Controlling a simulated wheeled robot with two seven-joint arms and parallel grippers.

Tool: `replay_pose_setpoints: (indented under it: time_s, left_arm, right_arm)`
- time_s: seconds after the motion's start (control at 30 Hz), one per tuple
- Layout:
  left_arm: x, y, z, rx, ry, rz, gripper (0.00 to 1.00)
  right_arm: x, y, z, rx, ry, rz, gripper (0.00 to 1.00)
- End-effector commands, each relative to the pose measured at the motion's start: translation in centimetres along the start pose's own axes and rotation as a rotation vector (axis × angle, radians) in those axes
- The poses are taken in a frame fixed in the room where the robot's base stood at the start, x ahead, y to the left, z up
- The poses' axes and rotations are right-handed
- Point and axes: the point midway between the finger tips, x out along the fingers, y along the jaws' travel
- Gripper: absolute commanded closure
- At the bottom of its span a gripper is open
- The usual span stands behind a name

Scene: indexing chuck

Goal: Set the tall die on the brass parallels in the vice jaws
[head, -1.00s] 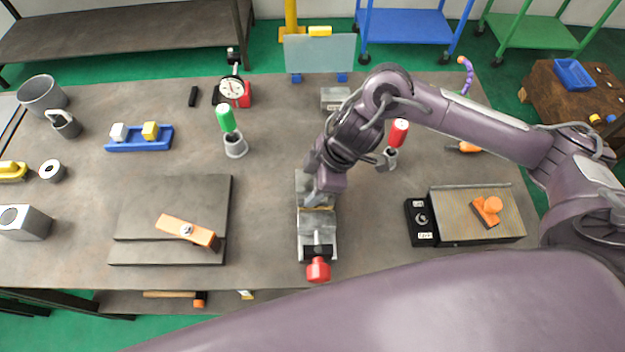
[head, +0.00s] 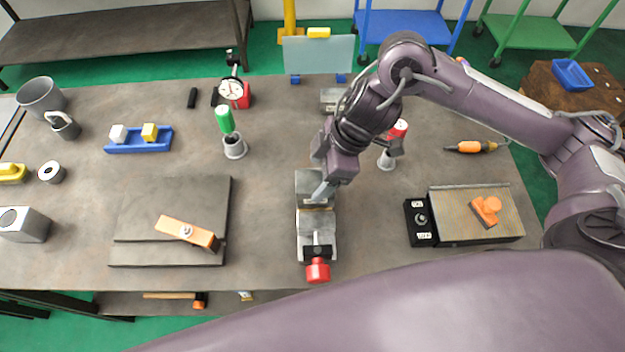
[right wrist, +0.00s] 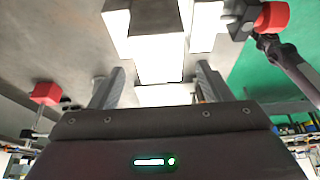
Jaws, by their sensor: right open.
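The grey vice (head: 305,231) stands at the middle front of the bench, its red-knobbed screw toward me. A thin brass-coloured strip, likely the parallels (head: 318,209), shows across its jaws. My right gripper (head: 323,190) is over the vice, pointing down. In the right wrist view its two fingers stand apart (right wrist: 160,85). A bright block, apparently the tall die (right wrist: 157,55), shows between the lighter vice jaws, with a finger on either side and no clear contact. In the head view the gripper hides most of it; its seating is hidden. My left gripper is out of view.
Right of the vice are a black control box (head: 420,222) and a plate with an orange tool (head: 486,211). A red-topped holder (head: 388,160) stands behind. Left are a dark stepped plate (head: 135,220) and a green-handled holder (head: 233,146). Bench beside the vice is clear.

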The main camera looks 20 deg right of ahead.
Motion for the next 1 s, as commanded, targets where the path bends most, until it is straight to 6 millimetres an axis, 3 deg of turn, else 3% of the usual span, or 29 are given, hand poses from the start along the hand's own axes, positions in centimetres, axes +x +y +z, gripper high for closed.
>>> replay_pose_setpoints:
  time_s: [0.1,0.33,0.5,1.0]
  left_arm:
    - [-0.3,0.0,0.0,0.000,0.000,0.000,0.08]
    - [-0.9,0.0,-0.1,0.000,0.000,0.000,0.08]
    - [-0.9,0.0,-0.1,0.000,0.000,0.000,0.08]
    - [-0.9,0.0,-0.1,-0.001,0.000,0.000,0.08]
  right_arm:
    - [-3.1,0.2,0.0,-0.002,-0.003,0.008,0.28]
    - [-6.6,0.1,0.0,-0.001,-0.002,0.004,0.28]
    - [-7.5,0.0,0.0,0.001,-0.002,0.000,0.28]
    - [-7.5,0.0,0.0,0.001,-0.001,-0.001,0.28]
